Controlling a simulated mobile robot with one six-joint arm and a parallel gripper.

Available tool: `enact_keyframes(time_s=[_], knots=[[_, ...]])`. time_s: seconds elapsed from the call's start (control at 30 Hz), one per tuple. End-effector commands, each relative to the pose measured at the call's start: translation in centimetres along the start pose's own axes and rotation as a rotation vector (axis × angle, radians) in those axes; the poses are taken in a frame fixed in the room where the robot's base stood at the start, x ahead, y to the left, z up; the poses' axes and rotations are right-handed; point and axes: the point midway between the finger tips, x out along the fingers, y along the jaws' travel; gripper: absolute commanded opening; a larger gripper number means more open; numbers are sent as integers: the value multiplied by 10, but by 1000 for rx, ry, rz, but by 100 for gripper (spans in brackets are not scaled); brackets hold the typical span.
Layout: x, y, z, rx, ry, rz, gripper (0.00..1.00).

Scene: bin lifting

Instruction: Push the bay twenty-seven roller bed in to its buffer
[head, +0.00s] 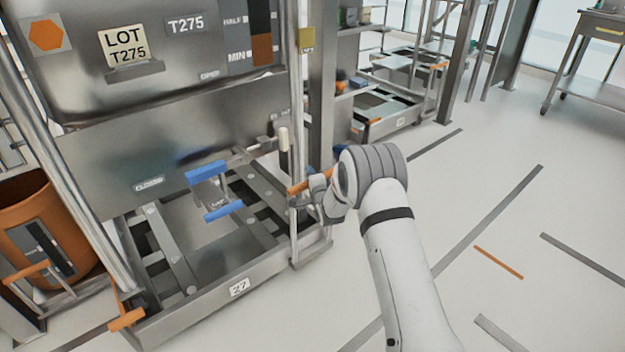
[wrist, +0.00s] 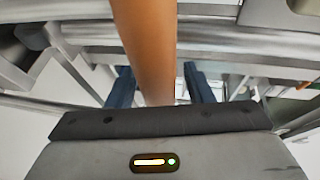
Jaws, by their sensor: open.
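The bay twenty-seven roller bed (head: 185,312) is a low steel frame with a "27" plate on its front. An orange bar handle (head: 308,184) stands at its right corner, by the upright post; a second orange handle (head: 126,320) is at its left front corner. My gripper (head: 318,190) is at the right handle, its fingers partly hidden in the head view. In the wrist view my gripper (wrist: 160,88) has its two dark blue fingers apart, with the orange bar (wrist: 147,45) running between them. Gaps show beside the bar, so the jaws are not closed on it.
A large steel bin (head: 110,165) marked T275 hangs over the bed. Blue handles (head: 206,171) sit in front of it. An orange drum (head: 45,232) stands at left. Another low bay (head: 390,122) is behind, a steel table (head: 598,28) far right. The right floor is clear.

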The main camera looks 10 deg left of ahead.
Motion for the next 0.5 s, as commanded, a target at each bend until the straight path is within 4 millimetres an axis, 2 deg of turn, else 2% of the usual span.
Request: enact_keyframes(time_s=[0.17, 0.5], knots=[[-14, -2, 0, 0, 0, 3, 47], [-67, -2, 0, 0, 0, 1, 47]])
